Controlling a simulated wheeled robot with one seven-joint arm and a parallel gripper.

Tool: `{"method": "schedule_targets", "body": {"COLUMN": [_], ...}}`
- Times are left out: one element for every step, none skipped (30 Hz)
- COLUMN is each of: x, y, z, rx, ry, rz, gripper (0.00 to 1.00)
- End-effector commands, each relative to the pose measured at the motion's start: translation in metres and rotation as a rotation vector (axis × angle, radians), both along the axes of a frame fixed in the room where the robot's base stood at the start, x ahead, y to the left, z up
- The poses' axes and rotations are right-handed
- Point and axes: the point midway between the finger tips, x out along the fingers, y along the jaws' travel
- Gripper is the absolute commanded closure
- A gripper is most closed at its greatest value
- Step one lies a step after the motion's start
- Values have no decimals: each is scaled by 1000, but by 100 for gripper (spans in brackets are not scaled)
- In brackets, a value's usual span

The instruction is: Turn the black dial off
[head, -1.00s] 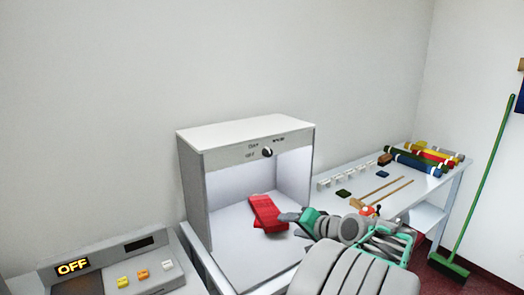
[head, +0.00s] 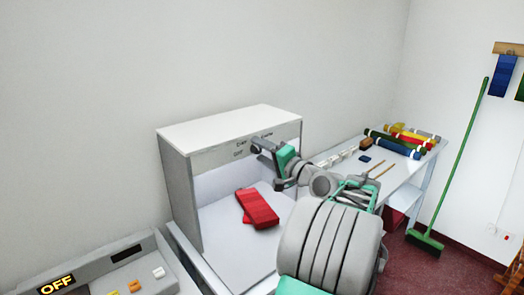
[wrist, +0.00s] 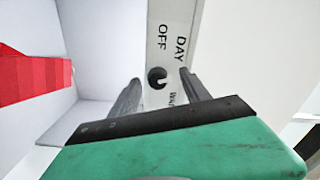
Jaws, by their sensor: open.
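The black dial (wrist: 156,76) is a small round knob on the front strip of the white light booth (head: 172,133). In the wrist view it lies between my gripper's two grey fingers, with OFF and DAY printed above it and a partly hidden label below. A pale mark shows on its lower part; I cannot tell which label it points to. My gripper (wrist: 160,77) is open, its fingertips on either side of the dial, and I cannot tell whether they touch it. In the head view my gripper (head: 262,147) is at the booth's front strip and hides the dial.
A red folded cloth (head: 257,208) lies inside the booth. A grey console (head: 90,264) with an OFF display and several buttons stands at left. A side table (head: 398,172) with coloured rolls stands at right, and a green broom (head: 463,160) leans on the wall.

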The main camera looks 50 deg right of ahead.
Motion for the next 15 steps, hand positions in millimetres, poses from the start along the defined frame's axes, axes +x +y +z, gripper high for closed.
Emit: {"method": "schedule_targets", "body": {"x": [0,0,-1,-1,-1,-1,-1,-1,-1,-1,-1,-1,-1,-1,-1], "y": [0,0,-1,-1,-1,-1,-1,-1,-1,-1,-1,-1,-1,-1,-1], "z": [0,0,0,0,0,0,0,0,0,0,0,0,0,0,0], "rx": [0,0,0,0,0,0,0,0,0,0,0,0,0,0,0], "ry": [0,0,1,0,0,0,0,0,0,0,0,0,0,0,0], "rz": [-1,-1,-1,-2,-2,-2,-2,-2,-2,-2,-2,-2,-2,-2,-2], "gripper": [45,45,45,45,47,51,53,56,59,61,64,67,70,72,75]}}
